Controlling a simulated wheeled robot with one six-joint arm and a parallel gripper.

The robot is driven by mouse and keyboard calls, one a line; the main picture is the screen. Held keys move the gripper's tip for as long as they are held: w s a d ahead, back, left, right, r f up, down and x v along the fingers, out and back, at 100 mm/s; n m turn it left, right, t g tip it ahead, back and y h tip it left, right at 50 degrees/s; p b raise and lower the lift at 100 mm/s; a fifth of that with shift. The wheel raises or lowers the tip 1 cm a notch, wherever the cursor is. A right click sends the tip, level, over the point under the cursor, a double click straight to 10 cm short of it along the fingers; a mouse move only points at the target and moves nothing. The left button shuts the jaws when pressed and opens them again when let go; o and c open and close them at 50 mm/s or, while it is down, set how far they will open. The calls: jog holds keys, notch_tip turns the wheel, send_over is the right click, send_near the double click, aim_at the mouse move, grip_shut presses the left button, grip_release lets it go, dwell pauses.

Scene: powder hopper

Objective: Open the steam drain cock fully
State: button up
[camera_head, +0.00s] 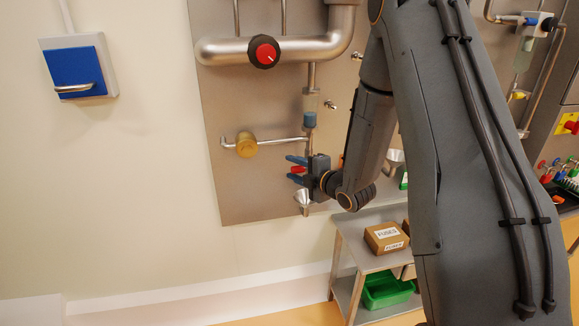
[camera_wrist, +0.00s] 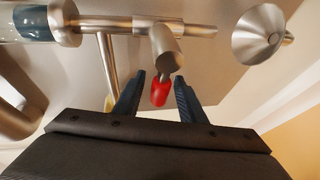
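My gripper (camera_head: 297,171) is open at the cock. Its two blue fingers (camera_wrist: 160,80) stand either side of the red grip, with a visible gap on both sides. In the wrist view the funnel (camera_wrist: 258,36) is off to the right. My arm hides part of the pipe in the head view.
A sight glass (camera_head: 311,108) is above the cock, and a side pipe with a yellowish round fitting (camera_head: 246,145) runs left. A red-black knob (camera_head: 264,52) is on the large pipe above. A bench (camera_head: 345,252) with a cardboard box (camera_head: 386,238) is lower right.

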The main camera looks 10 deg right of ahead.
jog(key=shift+x, duration=1.05)
grip_shut()
